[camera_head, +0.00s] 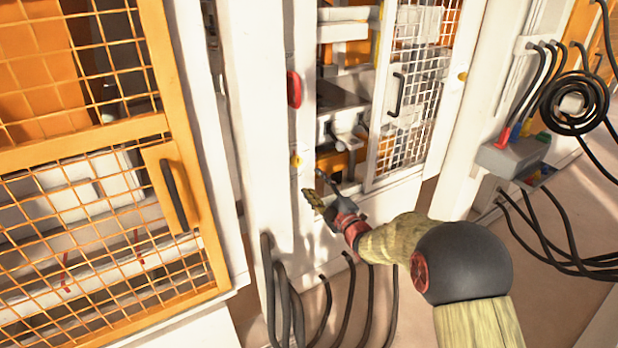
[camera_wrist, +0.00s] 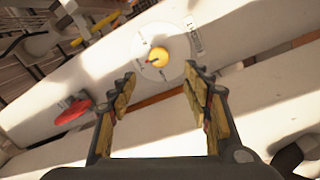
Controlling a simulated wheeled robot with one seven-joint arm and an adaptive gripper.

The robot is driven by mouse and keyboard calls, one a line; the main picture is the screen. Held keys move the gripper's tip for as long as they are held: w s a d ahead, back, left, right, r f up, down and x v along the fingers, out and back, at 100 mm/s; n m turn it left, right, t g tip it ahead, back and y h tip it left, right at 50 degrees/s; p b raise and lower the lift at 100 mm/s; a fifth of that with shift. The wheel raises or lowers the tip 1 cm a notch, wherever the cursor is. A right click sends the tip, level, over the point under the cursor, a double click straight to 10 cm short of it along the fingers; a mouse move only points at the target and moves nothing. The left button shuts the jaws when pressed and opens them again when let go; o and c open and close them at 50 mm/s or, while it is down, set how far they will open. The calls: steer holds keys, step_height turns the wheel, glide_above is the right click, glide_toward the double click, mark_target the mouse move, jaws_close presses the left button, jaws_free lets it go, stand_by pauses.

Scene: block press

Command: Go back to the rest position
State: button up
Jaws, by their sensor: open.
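My gripper (camera_head: 316,188) is in front of the white post of the press frame, near the yellow knob (camera_head: 296,161). In the wrist view my gripper (camera_wrist: 161,92) is open, with its two yellow-padded fingers apart and nothing between them. The yellow knob (camera_wrist: 159,56) sits on a round white plate beyond the fingertips, apart from them as far as I can tell. A red button (camera_head: 294,90) is higher on the same post; it also shows at the left of the wrist view (camera_wrist: 73,111).
A white mesh door (camera_head: 408,90) with a black handle stands right of an opening into the machine. An orange mesh door (camera_head: 150,130) is at the left. Black cables hang below my arm, and a cable box (camera_head: 512,155) with a coiled hose (camera_head: 578,102) is at the right.

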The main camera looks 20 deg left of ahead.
steer(key=shift+s+d, duration=0.3)
steer(key=shift+s, duration=0.05)
